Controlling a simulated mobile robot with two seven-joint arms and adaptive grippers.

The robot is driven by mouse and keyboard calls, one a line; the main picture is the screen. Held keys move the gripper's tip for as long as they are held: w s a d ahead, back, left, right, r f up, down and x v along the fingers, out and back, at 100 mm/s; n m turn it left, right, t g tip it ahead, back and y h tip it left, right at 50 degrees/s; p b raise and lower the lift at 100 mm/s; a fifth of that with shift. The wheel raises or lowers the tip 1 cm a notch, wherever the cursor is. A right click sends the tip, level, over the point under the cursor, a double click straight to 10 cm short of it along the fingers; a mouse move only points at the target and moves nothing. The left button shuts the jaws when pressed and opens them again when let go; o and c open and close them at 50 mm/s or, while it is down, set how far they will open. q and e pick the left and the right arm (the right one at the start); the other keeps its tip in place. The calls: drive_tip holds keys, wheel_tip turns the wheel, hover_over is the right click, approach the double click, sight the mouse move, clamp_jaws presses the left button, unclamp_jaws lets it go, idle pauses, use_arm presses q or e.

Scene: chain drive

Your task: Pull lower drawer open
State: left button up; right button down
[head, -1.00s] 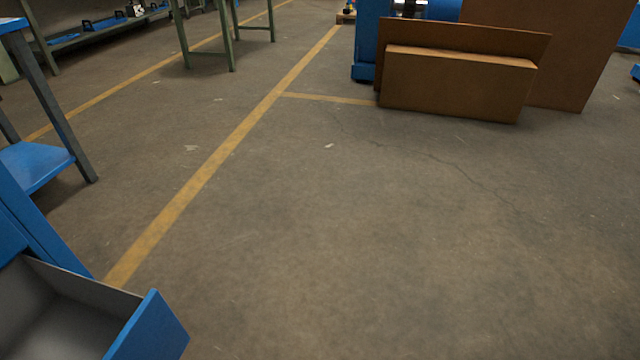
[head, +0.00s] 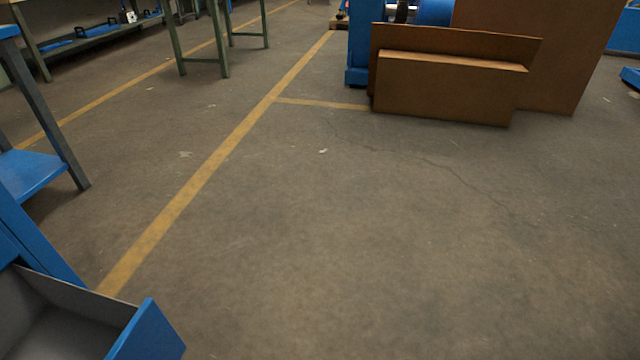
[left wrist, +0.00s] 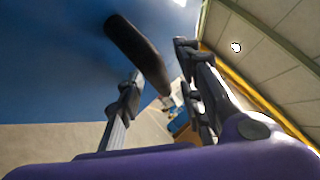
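A drawer with a blue front (head: 150,335) and a grey inside (head: 62,318) stands pulled out from a blue cabinet (head: 38,240) at the lower left of the head view. Whether it is the lower drawer cannot be told. The left wrist view shows a blue panel (left wrist: 55,70) with a dark bar handle (left wrist: 135,48). My left gripper (left wrist: 158,58) is at the handle, its two fingers apart, with the near end of the bar between them. A gap shows beside the right finger; contact cannot be told. My right gripper is in neither view.
A blue-shelved table (head: 28,172) stands at the left edge. Brown boxes (head: 445,88) and a panel (head: 525,50) stand at the back right. Green-legged benches (head: 220,45) are at the back left. The floor in the middle and right is clear, with yellow lines (head: 190,190).

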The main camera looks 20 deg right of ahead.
use_arm(q)
drive_tip(key=v, duration=1.1)
drive_tip(key=shift+s, duration=0.25)
drive_tip(key=shift+f, duration=0.1)
